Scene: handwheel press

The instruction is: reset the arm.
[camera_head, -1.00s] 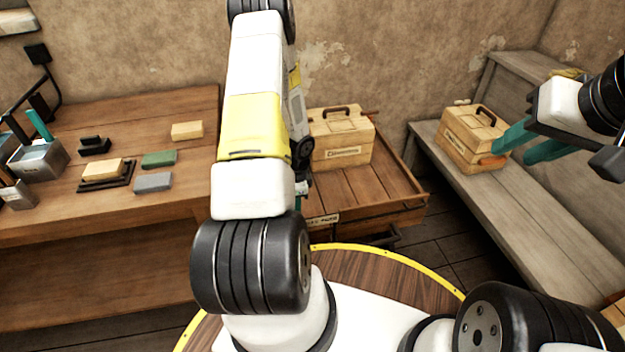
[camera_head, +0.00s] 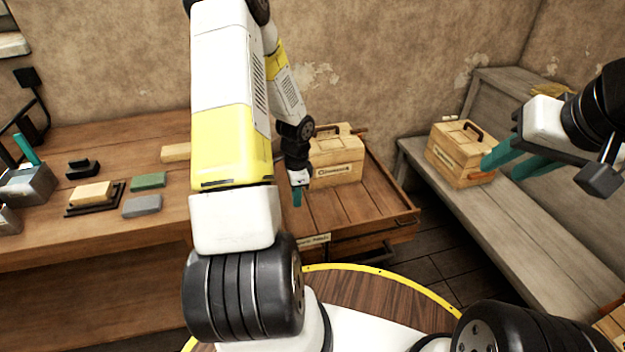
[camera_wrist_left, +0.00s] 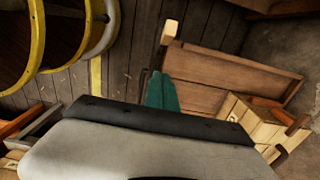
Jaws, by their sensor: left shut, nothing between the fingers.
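My left arm (camera_head: 232,130) rises in the middle of the head view and folds down again at its far end. My left gripper (camera_head: 297,197) points down over the wooden drawer or tray, just left of the wooden box in it. Its teal fingers are shut with nothing between them, and they also show in the left wrist view (camera_wrist_left: 161,92). My right gripper (camera_head: 508,160) is at the right of the head view, with its teal fingers apart and close in front of the box on the grey bench; whether they touch it I cannot tell.
A wooden box (camera_head: 337,160) with a handle stands in the wooden tray (camera_head: 345,214). Another box (camera_head: 460,153) stands on the grey bench (camera_head: 520,215). The left workbench (camera_head: 120,225) carries a green block (camera_head: 149,181), a grey block (camera_head: 142,206) and a tan block (camera_head: 92,194).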

